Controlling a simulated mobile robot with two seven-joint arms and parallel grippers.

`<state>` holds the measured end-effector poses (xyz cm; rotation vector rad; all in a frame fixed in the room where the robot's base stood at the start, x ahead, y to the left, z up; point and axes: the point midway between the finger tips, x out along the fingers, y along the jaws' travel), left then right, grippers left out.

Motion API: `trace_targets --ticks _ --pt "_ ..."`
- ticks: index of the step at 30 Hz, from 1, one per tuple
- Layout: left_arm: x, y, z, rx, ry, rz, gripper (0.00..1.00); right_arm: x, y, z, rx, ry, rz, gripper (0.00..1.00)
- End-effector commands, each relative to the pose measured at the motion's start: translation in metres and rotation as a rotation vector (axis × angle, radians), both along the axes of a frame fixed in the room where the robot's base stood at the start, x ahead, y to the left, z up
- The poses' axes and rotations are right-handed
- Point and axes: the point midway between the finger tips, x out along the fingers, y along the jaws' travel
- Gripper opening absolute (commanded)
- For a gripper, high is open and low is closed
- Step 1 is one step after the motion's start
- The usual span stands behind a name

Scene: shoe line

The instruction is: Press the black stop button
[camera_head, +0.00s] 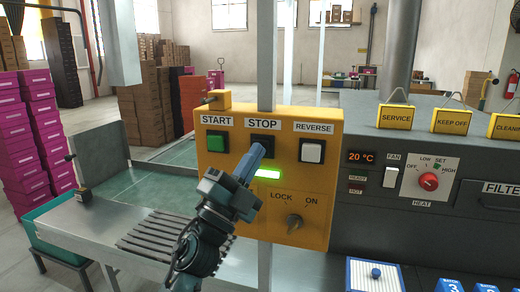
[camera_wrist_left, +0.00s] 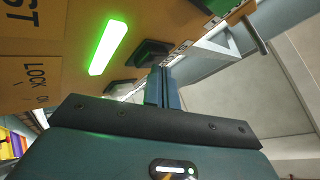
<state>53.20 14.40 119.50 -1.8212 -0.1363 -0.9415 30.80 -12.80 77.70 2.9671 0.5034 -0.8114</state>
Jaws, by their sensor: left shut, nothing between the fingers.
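The black stop button (camera_head: 262,141) sits under the STOP label on the yellow control panel (camera_head: 225,174), between the green start button (camera_head: 216,141) and the white reverse button (camera_head: 312,151). My left gripper (camera_head: 257,150) is shut and empty, its fingertips overlapping the lower part of the stop button in the head view. In the left wrist view the closed fingers (camera_wrist_left: 160,76) reach toward the dark stop button (camera_wrist_left: 151,51). Their tips are very close to it; I cannot tell whether they touch or whether the button is pushed in. My right gripper is out of view.
A green lamp (camera_head: 268,174) is lit below the stop button. A LOCK/ON switch (camera_head: 294,222) is lower on the panel. A grey machine (camera_head: 440,160) stands to the right, and a roller conveyor (camera_head: 155,235) to the left. Pink boxes (camera_head: 35,130) are stacked at far left.

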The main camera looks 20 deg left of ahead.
Motion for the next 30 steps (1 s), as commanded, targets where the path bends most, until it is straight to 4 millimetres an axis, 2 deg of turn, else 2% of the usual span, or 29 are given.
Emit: trace_targets --ticks 17,30 --pt "0.003 0.000 0.000 0.000 0.000 0.001 0.00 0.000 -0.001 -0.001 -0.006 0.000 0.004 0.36" --pt "-0.016 0.001 0.000 0.000 0.000 0.001 0.00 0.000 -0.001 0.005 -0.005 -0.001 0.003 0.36"
